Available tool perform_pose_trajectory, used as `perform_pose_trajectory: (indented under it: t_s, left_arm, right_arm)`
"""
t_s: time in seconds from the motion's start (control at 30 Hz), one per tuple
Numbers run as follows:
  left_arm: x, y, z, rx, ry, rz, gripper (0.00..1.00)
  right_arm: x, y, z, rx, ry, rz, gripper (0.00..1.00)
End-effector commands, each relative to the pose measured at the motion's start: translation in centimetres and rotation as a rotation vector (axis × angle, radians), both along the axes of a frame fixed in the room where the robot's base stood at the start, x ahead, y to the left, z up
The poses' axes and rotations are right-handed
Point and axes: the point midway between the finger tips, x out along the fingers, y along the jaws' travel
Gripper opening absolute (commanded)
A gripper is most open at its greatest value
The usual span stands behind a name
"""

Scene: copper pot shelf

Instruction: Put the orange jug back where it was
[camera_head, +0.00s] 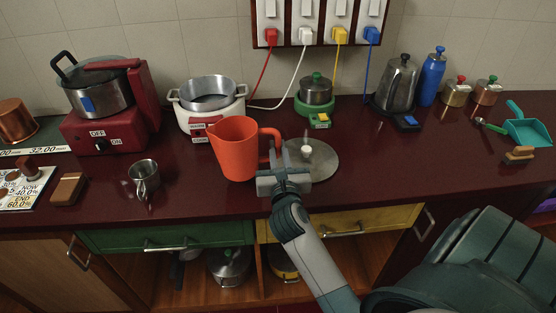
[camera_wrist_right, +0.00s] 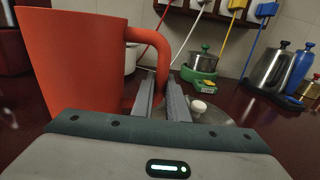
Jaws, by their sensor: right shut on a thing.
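The orange jug (camera_head: 236,150) stands upright at the counter's middle, its spout to the left and its handle to the right. I cannot tell whether its base touches the counter. My right gripper (camera_head: 282,172) is at the handle side and is shut on the jug's handle. In the right wrist view the jug (camera_wrist_right: 75,65) fills the left side, and the gripper fingers (camera_wrist_right: 165,100) close around the lower part of its handle. My left gripper is not in view.
A round metal lid (camera_head: 322,160) lies just right of my gripper. Behind the jug stands a white cooker (camera_head: 210,115); a small green cooker (camera_head: 316,100) and a steel kettle (camera_head: 397,85) are farther right. A metal cup (camera_head: 144,180) stands left. Counter is clear at right centre.

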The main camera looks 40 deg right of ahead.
Motion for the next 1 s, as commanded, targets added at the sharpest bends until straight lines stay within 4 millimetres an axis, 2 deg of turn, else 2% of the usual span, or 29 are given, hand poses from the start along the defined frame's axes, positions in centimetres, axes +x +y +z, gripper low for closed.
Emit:
perform_pose_trajectory:
  t_s: [0.27, 0.63, 1.0]
  left_arm:
    - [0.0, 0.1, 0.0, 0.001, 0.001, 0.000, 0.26]
    - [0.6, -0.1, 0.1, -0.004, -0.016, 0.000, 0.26]
    - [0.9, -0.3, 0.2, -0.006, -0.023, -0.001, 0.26]
  right_arm:
    - [0.0, 0.0, -0.1, 0.000, -0.002, 0.000, 0.00]
    - [0.0, 0.0, -3.8, 0.000, -0.001, 0.001, 0.00]
    - [0.0, 0.0, -3.9, -0.001, -0.003, 0.001, 0.00]
